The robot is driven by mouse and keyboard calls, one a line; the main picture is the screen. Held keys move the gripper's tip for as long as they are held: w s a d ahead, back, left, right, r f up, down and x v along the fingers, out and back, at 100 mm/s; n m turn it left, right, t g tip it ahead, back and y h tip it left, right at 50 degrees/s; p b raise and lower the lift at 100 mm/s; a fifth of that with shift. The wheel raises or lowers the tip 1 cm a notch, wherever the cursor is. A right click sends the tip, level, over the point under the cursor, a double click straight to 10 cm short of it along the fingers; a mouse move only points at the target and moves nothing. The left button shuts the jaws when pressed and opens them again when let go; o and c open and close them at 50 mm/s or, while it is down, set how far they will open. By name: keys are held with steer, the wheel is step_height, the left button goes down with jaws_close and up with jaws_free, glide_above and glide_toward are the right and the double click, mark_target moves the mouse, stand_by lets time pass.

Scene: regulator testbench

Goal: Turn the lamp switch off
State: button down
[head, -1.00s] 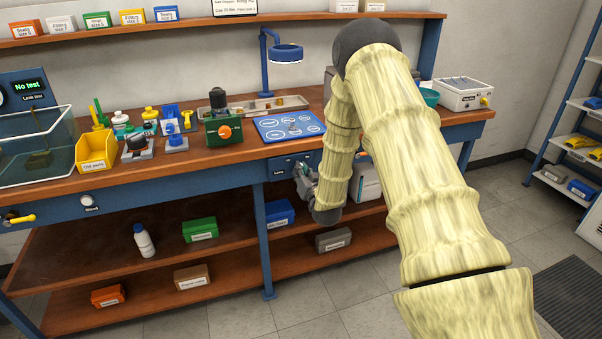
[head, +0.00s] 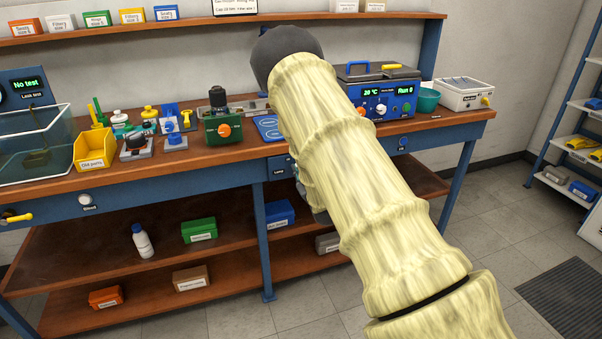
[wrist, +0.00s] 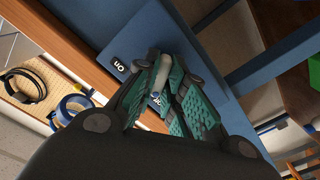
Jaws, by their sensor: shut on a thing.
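The lamp switch (wrist: 161,72) shows in the wrist view as a pale grey lever on a blue panel (wrist: 128,42). A small "on" label (wrist: 119,65) sits left of the lever, and another label is partly hidden by the fingers. My gripper (wrist: 164,66) has teal ribbed fingers closed on the lever from both sides. In the head view the switch panel (head: 278,169) shows only at its left edge, beside my arm. My gripper, the switch lever and the desk lamp are hidden behind my arm there.
The workbench (head: 225,158) carries a green device (head: 223,128), a yellow parts bin (head: 95,150) and a blue water-bath unit (head: 382,98). A blue bench leg (head: 264,240) stands close to the switch. Lower shelves hold boxes and a white bottle (head: 143,241).

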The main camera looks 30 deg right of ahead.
steer(key=shift+f+n, duration=0.1)
steer(key=shift+n, duration=0.5)
steer(key=c, duration=1.5)
jaws_free()
steer(key=shift+s, duration=0.1)
steer(key=v, duration=1.2)
